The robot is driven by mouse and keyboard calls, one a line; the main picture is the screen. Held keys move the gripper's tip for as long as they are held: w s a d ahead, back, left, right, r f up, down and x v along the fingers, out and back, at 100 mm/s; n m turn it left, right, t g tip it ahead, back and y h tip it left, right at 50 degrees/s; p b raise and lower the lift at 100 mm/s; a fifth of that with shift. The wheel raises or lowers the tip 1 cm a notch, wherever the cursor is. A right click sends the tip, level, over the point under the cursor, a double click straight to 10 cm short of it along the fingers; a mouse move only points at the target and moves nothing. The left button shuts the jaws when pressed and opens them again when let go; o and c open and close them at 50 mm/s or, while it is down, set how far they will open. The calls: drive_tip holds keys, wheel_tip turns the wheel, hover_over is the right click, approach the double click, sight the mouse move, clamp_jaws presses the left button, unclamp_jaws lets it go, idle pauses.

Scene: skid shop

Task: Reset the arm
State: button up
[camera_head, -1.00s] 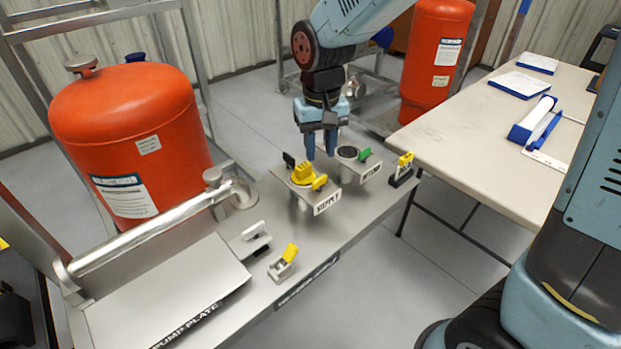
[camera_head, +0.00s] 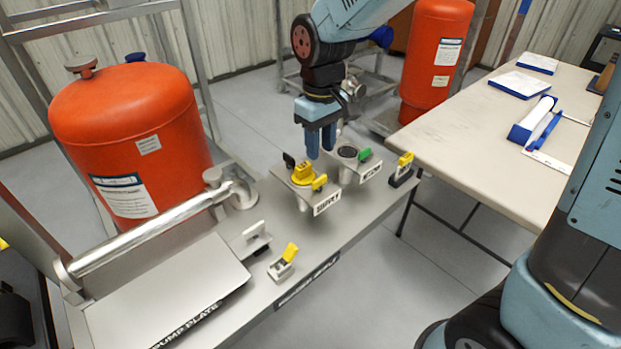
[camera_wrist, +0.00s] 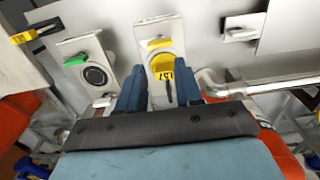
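My gripper (camera_head: 320,142) points down above the metal skid plate, just above and behind the round yellow piece (camera_head: 302,174) on the labelled supply stand (camera_head: 327,203). Its two blue fingers look parted, with nothing visible between them. In the wrist view my gripper (camera_wrist: 160,88) shows a finger on each side of the lower part of the stand, with the yellow piece (camera_wrist: 162,66) ahead between the fingertips. The yellow piece sits on the stand and appears clear of the fingers. A second stand (camera_head: 366,168) with a dark round port and green tab stands to the right.
A yellow-and-black clip (camera_head: 403,170) sits at the plate's right end. A small yellow-topped block (camera_head: 284,263) and a white-tabbed bracket (camera_head: 250,240) sit nearer. Orange tanks (camera_head: 130,135) (camera_head: 437,60) stand behind. A table (camera_head: 480,125) holding papers is at right.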

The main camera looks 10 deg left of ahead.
idle(0.3)
drive_tip(key=s+d+r+m+t, duration=0.1)
drive_tip(key=d+r+m, duration=0.1)
drive_tip(key=d+r, duration=0.45)
drive_tip(key=d+r+m+t, duration=0.1)
drive_tip(key=d+r+m, duration=0.2)
drive_tip(key=d, duration=0.7)
drive_tip(key=s+d+r+m+t, duration=0.1)
drive_tip(key=s+d+r+m, duration=0.1)
drive_tip(key=s+d, duration=0.3)
drive_tip(key=s+d+r+m+t, duration=0.2)
drive_tip(key=s+d+m, duration=0.1)
drive_tip(key=d, duration=0.4)
drive_tip(key=shift+s+d+t, duration=0.3)
drive_tip(key=shift+s, duration=0.55)
